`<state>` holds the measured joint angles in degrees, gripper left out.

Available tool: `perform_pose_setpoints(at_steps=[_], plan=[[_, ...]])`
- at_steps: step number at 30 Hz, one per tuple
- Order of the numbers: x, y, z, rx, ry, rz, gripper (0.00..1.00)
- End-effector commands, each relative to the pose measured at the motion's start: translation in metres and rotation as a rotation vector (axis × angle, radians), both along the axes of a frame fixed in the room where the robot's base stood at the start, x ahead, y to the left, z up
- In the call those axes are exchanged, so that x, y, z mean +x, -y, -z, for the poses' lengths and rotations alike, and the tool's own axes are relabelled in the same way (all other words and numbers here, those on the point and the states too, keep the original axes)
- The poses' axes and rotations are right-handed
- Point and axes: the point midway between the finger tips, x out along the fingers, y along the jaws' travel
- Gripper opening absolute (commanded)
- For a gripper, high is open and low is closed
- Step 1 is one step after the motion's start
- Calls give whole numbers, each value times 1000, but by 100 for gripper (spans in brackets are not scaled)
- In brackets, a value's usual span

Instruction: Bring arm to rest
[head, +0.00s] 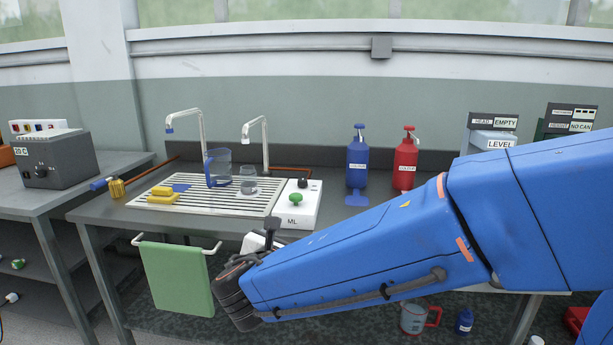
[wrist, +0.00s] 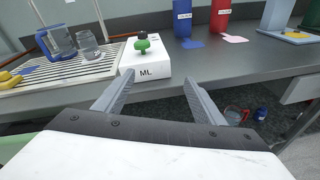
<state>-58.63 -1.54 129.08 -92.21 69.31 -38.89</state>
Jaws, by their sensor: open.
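My blue arm reaches in from the right in the head view, across the front of the bench. My gripper (wrist: 172,98) is open in the wrist view, with its two grey fingers apart and nothing between them. It points toward the front edge of the grey bench (head: 375,215). The white ML box (wrist: 145,67) with a green knob stands just beyond the fingers, apart from them. In the head view the fingertips are mostly hidden by my wrist.
A draining board (head: 190,202) holds a blue jug (head: 218,168), a glass beaker (head: 248,180) and yellow items. Blue (head: 357,160) and red (head: 405,162) bottles stand behind my arm. A green towel (head: 177,278) hangs in front. A clear jug (head: 414,316) is on the lower shelf.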

Motion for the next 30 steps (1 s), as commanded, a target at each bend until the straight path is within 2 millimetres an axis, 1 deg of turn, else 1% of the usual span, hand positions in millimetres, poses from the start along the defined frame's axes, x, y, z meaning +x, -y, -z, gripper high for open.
perform_pose_setpoints(at_steps=[1,2,3,4,5,6,7,8,9,12,15,17,18,21,24,27,30], plan=[[2,25,0,45,-17,53,64],[3,41,1,79,-30,88,64],[2,63,4,126,-48,139,64],[1,80,6,165,-62,178,64],[-1,97,9,204,-75,220,64],[-4,119,13,259,-90,275,64],[-7,135,15,300,-102,316,64],[-11,149,18,341,-112,357,64],[-17,169,22,397,-125,410,64],[-35,212,33,539,-147,546,64],[-57,249,44,683,-160,677,64],[-71,268,50,772,-164,756,64],[-82,279,55,833,-165,808,64],[-107,303,65,984,-161,934,64],[-133,320,75,1140,-149,1059,64],[-158,331,83,1299,-128,1175,64],[-182,337,91,1460,-100,1290,64]])
